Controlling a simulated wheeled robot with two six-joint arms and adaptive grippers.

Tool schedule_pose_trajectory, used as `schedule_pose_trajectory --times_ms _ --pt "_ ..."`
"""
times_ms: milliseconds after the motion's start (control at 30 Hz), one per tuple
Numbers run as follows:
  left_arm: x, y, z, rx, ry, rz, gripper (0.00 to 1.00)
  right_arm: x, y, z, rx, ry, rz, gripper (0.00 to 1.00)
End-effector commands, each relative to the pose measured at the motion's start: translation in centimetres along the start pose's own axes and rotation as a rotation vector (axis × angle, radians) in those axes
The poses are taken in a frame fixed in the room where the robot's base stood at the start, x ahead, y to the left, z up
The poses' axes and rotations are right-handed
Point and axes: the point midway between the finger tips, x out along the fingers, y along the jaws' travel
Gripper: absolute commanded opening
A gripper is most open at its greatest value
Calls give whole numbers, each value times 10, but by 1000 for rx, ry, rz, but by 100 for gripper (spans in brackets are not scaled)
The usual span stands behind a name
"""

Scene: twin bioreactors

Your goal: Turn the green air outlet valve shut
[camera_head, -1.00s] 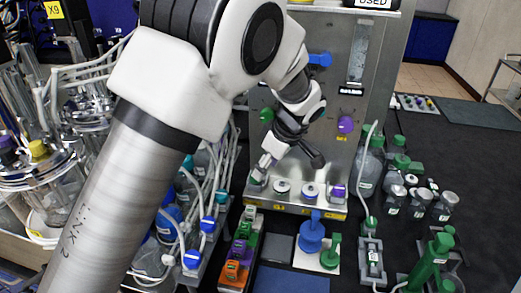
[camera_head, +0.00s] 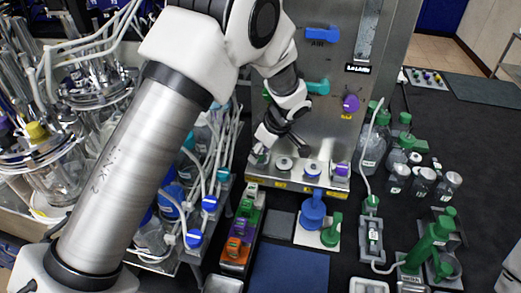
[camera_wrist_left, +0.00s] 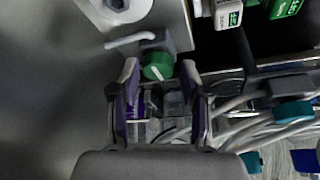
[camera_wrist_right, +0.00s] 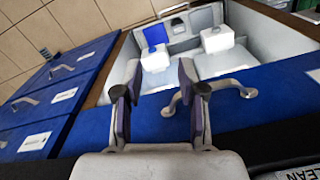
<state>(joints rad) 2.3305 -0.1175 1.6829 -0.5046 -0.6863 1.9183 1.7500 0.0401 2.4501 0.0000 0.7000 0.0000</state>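In the left wrist view a round green valve knob (camera_wrist_left: 158,66) with a pale lever beside it lies just beyond and between my left fingertips. My left gripper (camera_wrist_left: 160,72) is open, and I see no clear contact with the knob. In the head view my left gripper (camera_head: 280,147) is low in front of the steel panel, over the left end of its ledge. The green valve there is mostly hidden by the gripper. My right gripper (camera_wrist_right: 156,78) is open and empty in the right wrist view, over a blue surface.
The steel panel carries a blue valve (camera_head: 322,34), a teal valve (camera_head: 317,87) and a purple knob (camera_head: 351,103). The ledge (camera_head: 300,184) holds white round fittings and a purple valve. Bottles (camera_head: 372,150) stand right; glassware and tubing crowd the left.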

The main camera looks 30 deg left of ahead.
Motion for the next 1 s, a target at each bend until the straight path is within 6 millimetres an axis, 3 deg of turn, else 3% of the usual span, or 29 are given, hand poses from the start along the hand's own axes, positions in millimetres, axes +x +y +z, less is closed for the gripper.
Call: schedule_pose_trajectory --times_ms 33,100,567,1000 --pt "0 0 0 0 0 0 19 0 0 0 0 0 0 40" --pt "0 0 0 0 0 -1 0 0 0 0 0 0 0 40" --pt "4 -2 2 46 -1 15 0 9 0 0 0 0 0 40" --pt "8 -5 2 329 -3 131 0 48 0 0 0 0 0 40"
